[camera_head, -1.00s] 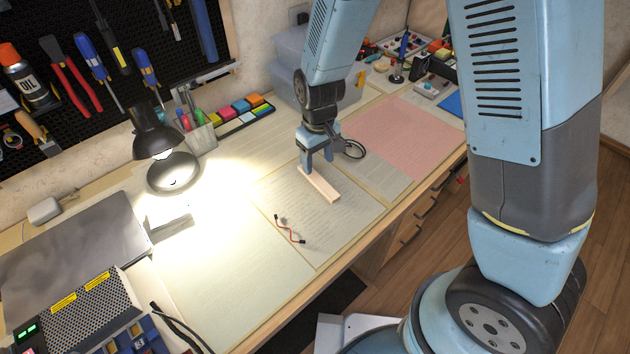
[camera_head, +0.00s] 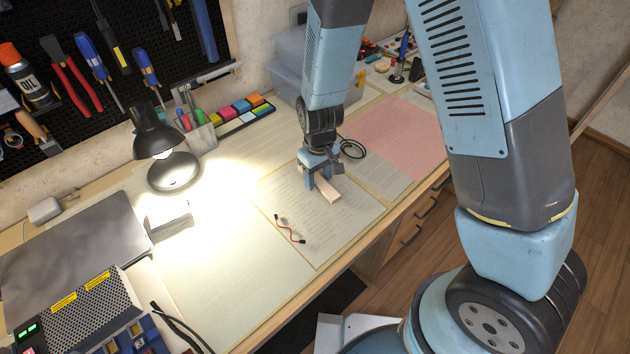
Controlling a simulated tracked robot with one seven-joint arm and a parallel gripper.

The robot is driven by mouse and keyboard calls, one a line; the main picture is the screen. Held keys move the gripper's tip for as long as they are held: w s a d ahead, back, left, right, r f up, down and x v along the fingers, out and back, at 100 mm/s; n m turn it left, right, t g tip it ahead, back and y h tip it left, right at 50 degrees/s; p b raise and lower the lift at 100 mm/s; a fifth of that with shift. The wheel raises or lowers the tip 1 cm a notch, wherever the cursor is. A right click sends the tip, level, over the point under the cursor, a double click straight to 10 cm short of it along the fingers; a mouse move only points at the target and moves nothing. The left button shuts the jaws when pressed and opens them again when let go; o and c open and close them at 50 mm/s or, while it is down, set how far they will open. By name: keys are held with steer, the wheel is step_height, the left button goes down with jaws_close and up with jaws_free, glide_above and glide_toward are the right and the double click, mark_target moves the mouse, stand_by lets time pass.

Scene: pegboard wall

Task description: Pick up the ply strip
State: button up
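The ply strip (camera_head: 329,192) is a short, pale wooden strip lying on a paper sheet on the workbench, in the middle of the view. My gripper (camera_head: 322,178) points down over the strip. Its two blue fingers look spread apart, one on each side of the strip's far part. The gripper hides the strip's far end, and only the near end shows clearly. I cannot tell whether the fingers touch the strip.
A red and black wire (camera_head: 290,229) lies left of the strip. A black cable loop (camera_head: 353,149) lies behind the gripper, next to a pink sheet (camera_head: 400,138). A lit lamp (camera_head: 156,140) stands at left. Bare paper lies in front.

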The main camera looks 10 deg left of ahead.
steer(key=c, duration=0.9)
steer(key=shift+r, duration=0.15)
steer(key=shift+c, duration=0.2)
